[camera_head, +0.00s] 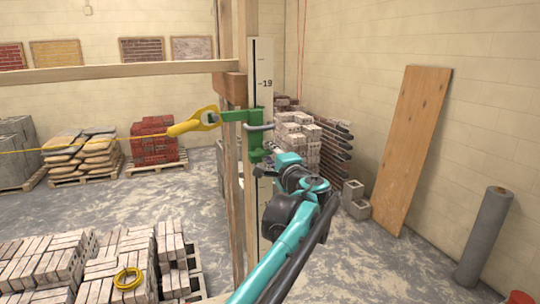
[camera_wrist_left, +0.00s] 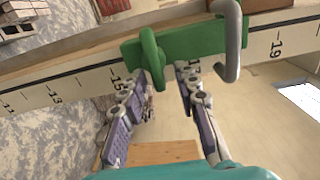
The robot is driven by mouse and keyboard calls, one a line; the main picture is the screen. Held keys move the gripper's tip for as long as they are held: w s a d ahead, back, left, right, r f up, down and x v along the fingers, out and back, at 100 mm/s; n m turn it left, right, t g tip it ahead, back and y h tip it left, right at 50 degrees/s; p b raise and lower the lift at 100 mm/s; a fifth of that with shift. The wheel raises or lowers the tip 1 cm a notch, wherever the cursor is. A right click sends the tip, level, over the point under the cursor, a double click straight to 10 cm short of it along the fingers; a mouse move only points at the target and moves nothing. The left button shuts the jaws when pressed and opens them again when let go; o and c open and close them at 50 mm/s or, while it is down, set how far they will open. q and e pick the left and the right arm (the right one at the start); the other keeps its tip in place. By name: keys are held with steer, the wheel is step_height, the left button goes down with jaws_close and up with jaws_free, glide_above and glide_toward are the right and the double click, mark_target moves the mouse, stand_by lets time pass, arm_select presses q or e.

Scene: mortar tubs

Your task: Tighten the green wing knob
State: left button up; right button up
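The green wing knob (camera_wrist_left: 151,58) shows in the left wrist view as a rounded green piece standing out from a green bracket (camera_wrist_left: 200,40). The bracket (camera_head: 255,120) sits on a marked white staff on a wooden post, with a grey hook (camera_wrist_left: 232,45) beside the knob. My left gripper (camera_wrist_left: 163,76) is open, its two fingers apart with the knob near the gap between their tips. I cannot tell whether they touch it. In the head view my left gripper (camera_head: 270,152) is just below and right of the bracket, partly hiding it. My right gripper is not in view.
A yellow line hook (camera_head: 195,122) hangs on the bracket's left end with a taut yellow line. A horizontal timber (camera_head: 110,72) meets the post (camera_head: 236,200). Brick stacks (camera_head: 45,262) stand at lower left; a plywood board (camera_head: 412,148) leans right. The floor right of my arm is mostly clear.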

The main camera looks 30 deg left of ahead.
arm_select(q)
steer(key=v, duration=1.2)
steer(key=shift+s, duration=0.1)
steer(key=shift+a, duration=0.1)
steer(key=s+d+f+n+g+h+b, duration=0.2)
steer(key=s+f+b, duration=0.45)
steer(key=f, duration=1.05)
steer(key=s+f+n+g+h+b, duration=0.15)
steer(key=s+f+h+b, duration=0.25)
steer(key=f+b, duration=0.95)
steer(key=s+d+f+n+g+h+b, duration=0.1)
steer(key=s+f+n+h+b, duration=0.25)
steer(key=f, duration=1.75)
steer(key=s+d+f+h+b, duration=0.2)
steer(key=s+d+f+b, duration=0.1)
steer(key=f, duration=0.5)
steer(key=s+d+f+n+h+b, duration=0.1)
steer(key=s+d+f+h+b, duration=0.1)
steer(key=s+d+f+b, duration=0.2)
step_height(320, 180, down, 5)
steer(key=shift+r+b, duration=0.1)
steer(key=shift+b, duration=0.95)
steer(key=shift+s, duration=0.1)
